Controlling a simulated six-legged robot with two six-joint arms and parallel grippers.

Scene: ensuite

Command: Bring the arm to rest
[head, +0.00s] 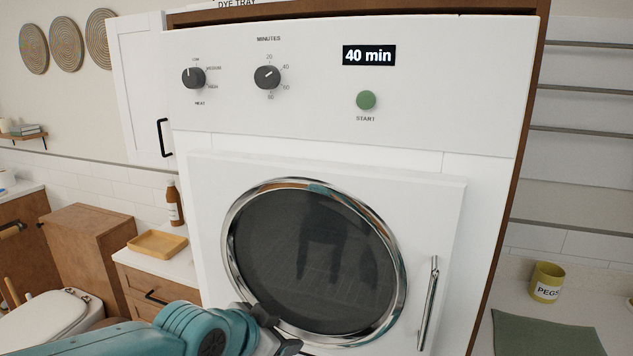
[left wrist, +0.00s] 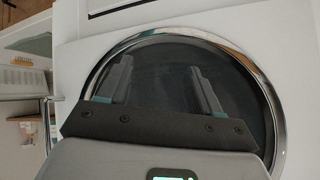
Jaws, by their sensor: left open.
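My left arm comes in from the lower left of the head view. My left gripper (head: 280,332) is in front of the lower part of the dryer's round dark door window (head: 320,265). In the left wrist view its two fingers (left wrist: 163,82) stand apart with nothing between them, with the dark glass behind. I cannot tell whether they touch the glass. The white dryer (head: 455,60) has its door shut. My right gripper does not show.
The door has a chrome handle (head: 429,303) at its right. Above are two knobs, a "40 min" display (head: 369,55) and a green start button (head: 366,100). A pegs cup (head: 546,282) and green mat (head: 545,335) are at right; a wooden tray (head: 157,244) is at left.

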